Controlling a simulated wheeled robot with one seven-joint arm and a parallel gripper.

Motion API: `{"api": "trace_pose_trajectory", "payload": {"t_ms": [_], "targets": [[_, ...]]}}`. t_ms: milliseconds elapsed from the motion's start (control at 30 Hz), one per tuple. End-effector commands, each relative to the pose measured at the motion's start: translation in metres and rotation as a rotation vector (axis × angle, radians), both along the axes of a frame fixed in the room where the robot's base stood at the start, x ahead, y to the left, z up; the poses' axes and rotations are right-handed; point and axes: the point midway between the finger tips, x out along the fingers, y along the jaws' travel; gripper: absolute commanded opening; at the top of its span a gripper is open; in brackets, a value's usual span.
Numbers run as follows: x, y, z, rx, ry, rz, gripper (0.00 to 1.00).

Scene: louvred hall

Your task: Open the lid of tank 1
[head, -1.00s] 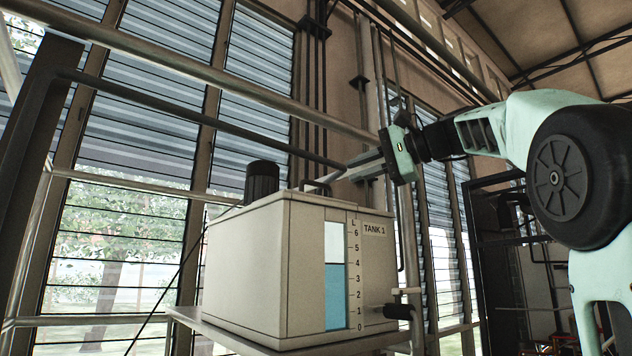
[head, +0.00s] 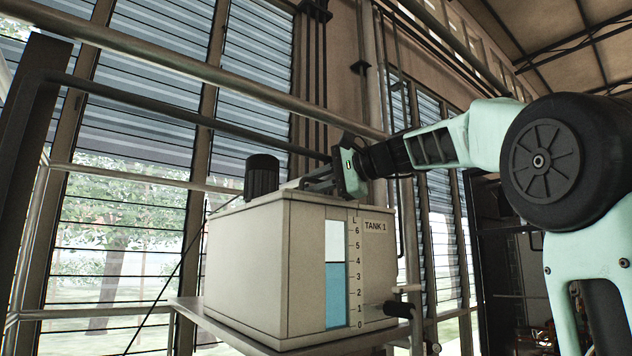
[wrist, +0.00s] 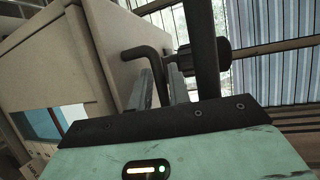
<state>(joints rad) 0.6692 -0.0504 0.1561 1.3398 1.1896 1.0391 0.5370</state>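Tank 1 (head: 245,270) is a pale beige box with a label, a level scale and a blue liquid window, its level near 4. Its lid (wrist: 75,22) is shut. A dark bent lid handle (wrist: 150,54) stands out from the lid in the wrist view. My gripper (head: 305,182) is just above the lid's top in the head view, and its body hides most of the handle there. In the wrist view my gripper (wrist: 160,82) has its two fingers apart, with a leg of the handle showing between them. I cannot tell whether they touch it.
A long dark rail (head: 190,115) crosses behind the tank, below a thicker pipe (head: 200,60). The tank sits on a shelf (head: 190,310). A tap (head: 398,309) sticks out at its lower right.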

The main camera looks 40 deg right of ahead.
Motion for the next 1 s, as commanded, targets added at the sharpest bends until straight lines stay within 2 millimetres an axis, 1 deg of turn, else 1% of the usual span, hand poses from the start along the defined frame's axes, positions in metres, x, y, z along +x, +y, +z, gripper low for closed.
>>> {"api": "trace_pose_trajectory", "payload": {"t_ms": [33,67,267,533,800,833,867,1000], "targets": [[0.0,0.0,0.0,0.0,0.0,0.0,0.05],[0.0,0.0,0.0,0.0,0.0,0.0,0.0],[0.0,0.0,0.002,0.0,0.0,0.001,0.0],[0.012,0.001,0.031,0.0,-0.003,0.003,0.0],[0.013,0.0,0.03,0.0,-0.002,-0.001,0.0],[0.013,0.0,0.03,0.0,-0.002,-0.001,0.13],[0.013,0.0,0.03,-0.001,-0.001,-0.001,0.19],[0.013,0.0,0.029,0.0,-0.001,0.0,0.19]]}}
